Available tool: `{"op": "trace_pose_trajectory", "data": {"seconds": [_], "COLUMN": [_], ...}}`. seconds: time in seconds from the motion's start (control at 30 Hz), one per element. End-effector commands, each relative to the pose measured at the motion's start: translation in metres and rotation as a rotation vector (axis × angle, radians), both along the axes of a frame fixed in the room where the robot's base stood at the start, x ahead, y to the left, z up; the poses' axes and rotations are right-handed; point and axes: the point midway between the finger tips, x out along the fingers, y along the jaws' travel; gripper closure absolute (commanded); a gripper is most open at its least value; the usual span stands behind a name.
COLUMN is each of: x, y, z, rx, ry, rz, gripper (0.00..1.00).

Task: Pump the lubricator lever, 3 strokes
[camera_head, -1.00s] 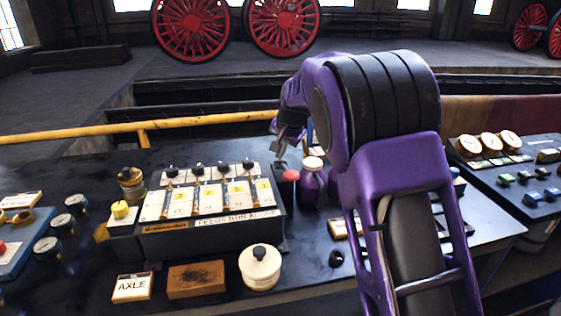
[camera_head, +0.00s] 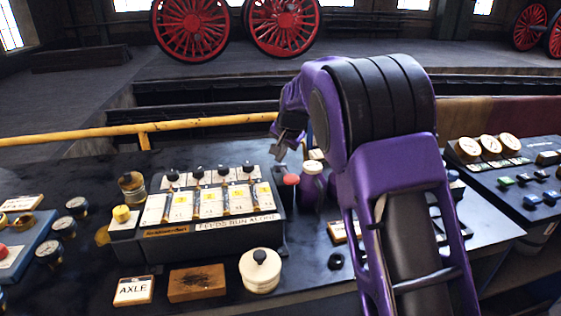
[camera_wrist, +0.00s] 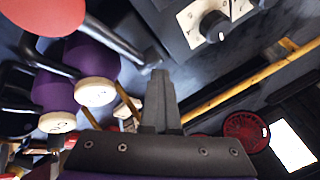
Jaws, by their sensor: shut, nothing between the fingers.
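The lubricator (camera_head: 165,238) is a dark box with white-and-yellow feed plates and black knobs on top. At its right end is a lever with a round red knob (camera_head: 291,179). In the wrist view the red knob (camera_wrist: 40,14) is large at the upper left, and its dark arm (camera_wrist: 115,36) runs towards the fingertips. My gripper (camera_head: 281,156) is above and slightly behind the knob. In the wrist view my gripper (camera_wrist: 160,75) is shut and empty, its tips near the lever arm's far end. I cannot tell whether they touch.
Purple cans with white caps (camera_head: 313,168) stand just right of the knob. A white pot (camera_head: 260,270), a wooden block (camera_head: 197,282) and an AXLE sign (camera_head: 134,291) lie in front. A yellow rail (camera_head: 200,122) runs behind. Gauge panels flank the bench.

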Motion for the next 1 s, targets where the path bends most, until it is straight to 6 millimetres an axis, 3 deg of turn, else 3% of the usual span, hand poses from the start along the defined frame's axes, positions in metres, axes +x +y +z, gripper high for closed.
{"op": "trace_pose_trajectory", "data": {"seconds": [0.03, 0.37, 0.83, 1.0], "x": [-0.007, -0.006, 0.008, 0.010], "y": [0.001, 0.001, 0.004, 0.004], "z": [-0.015, -0.012, 0.037, 0.041], "rx": [-0.008, -0.007, -0.006, -0.005], "ry": [0.034, 0.034, 0.023, 0.020], "rz": [0.004, 0.004, 0.002, 0.002], "gripper": [1.00, 1.00, 1.00, 1.00]}}
